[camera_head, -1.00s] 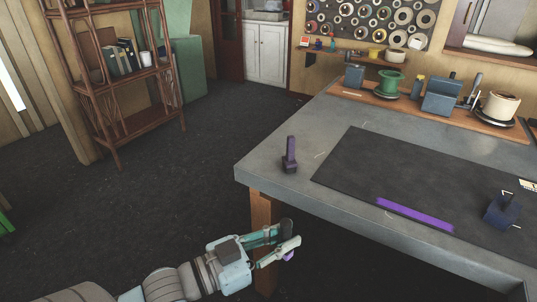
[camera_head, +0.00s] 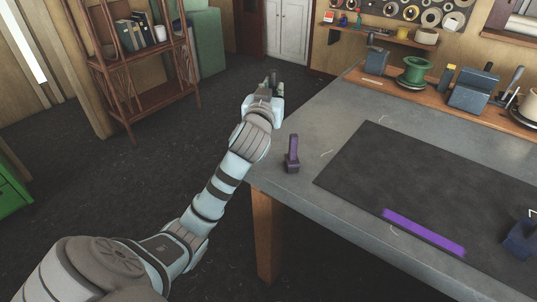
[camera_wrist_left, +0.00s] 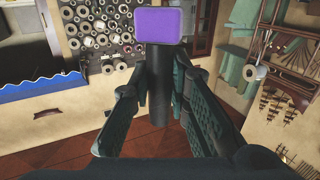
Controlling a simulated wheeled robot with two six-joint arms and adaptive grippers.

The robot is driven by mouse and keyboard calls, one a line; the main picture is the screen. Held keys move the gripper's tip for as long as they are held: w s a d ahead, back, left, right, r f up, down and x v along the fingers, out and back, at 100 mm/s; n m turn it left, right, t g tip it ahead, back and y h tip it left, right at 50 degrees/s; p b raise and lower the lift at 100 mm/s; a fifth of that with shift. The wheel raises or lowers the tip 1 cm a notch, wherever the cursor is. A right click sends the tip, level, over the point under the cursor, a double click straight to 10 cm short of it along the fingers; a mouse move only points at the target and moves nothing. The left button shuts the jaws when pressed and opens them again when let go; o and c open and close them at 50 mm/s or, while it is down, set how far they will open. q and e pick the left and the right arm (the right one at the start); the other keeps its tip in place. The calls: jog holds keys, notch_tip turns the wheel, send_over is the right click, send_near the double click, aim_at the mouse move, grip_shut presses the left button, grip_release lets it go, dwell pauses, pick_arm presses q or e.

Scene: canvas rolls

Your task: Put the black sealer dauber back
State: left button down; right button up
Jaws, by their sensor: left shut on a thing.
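The black sealer dauber (camera_wrist_left: 158,98) is upright in the left wrist view, a dark round handle topped by a purple block-shaped head (camera_wrist_left: 158,25). My left gripper (camera_wrist_left: 160,105) is shut on its handle, with a finger on each side. In the head view my left gripper (camera_head: 270,82) points away from me, beside the workbench's far left corner; the dauber is mostly hidden there by the wrist. My right gripper is not in view.
A wooden rack (camera_head: 470,113) holds a green spool (camera_head: 415,70). A bookshelf (camera_head: 150,75) stands left; floor lies between.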

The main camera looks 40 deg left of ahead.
pick_arm(q)
jog(key=shift+a+r+n+g+y, duration=0.25)
jog(key=shift+a+n+g+y, duration=0.3)
jog(key=shift+a+y, duration=0.3)
notch_tip(320, 180, down, 19)
jog(key=b, duration=0.6)
jog(key=shift+s+r, duration=0.15)
jog(key=shift+r, duration=0.15)
jog(key=c, duration=1.5)
grip_release()
jog(key=shift+c, duration=0.2)
